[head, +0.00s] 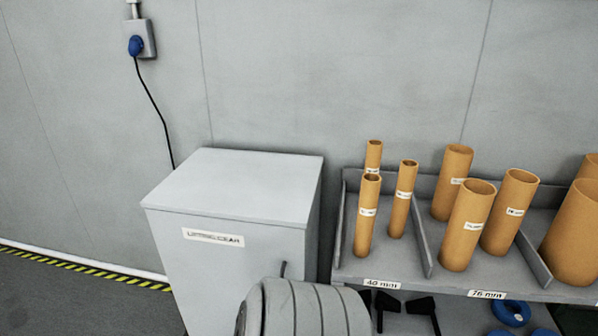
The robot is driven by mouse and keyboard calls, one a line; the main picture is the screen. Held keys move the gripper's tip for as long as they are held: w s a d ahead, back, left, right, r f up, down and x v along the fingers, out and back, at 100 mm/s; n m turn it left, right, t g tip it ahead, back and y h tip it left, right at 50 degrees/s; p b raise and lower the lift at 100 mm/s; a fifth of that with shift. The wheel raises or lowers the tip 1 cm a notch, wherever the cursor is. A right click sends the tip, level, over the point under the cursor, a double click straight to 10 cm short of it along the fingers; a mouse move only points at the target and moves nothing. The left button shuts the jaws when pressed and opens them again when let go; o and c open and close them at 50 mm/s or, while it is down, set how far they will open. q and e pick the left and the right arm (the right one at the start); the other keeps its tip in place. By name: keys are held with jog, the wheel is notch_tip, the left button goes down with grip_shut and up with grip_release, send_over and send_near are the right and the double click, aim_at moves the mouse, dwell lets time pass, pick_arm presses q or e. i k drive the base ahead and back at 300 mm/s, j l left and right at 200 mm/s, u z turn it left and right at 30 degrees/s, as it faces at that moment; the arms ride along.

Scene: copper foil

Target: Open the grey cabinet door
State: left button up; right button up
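The grey cabinet (235,185) stands against the wall, left of centre in the head view. Its front door (205,268) carries a label reading "LIFTING GEAR" and looks shut. A thin dark upright piece (283,269), perhaps the handle, shows near the door's right side; its lower part is hidden. A rounded, ribbed grey shape in front covers the lower right of the door. I cannot tell for sure what it is. Neither of my grippers can be made out in this view.
A grey shelf rack (350,262) with several orange-brown tubes (467,225) stands right of the cabinet. Blue and black items lie below it. A blue plug (136,45) with a black cable hangs on the wall. Floor at the lower left is clear, beside a yellow-black stripe (85,268).

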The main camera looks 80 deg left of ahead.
aim_at(211, 264)
jog(key=u, duration=3.3)
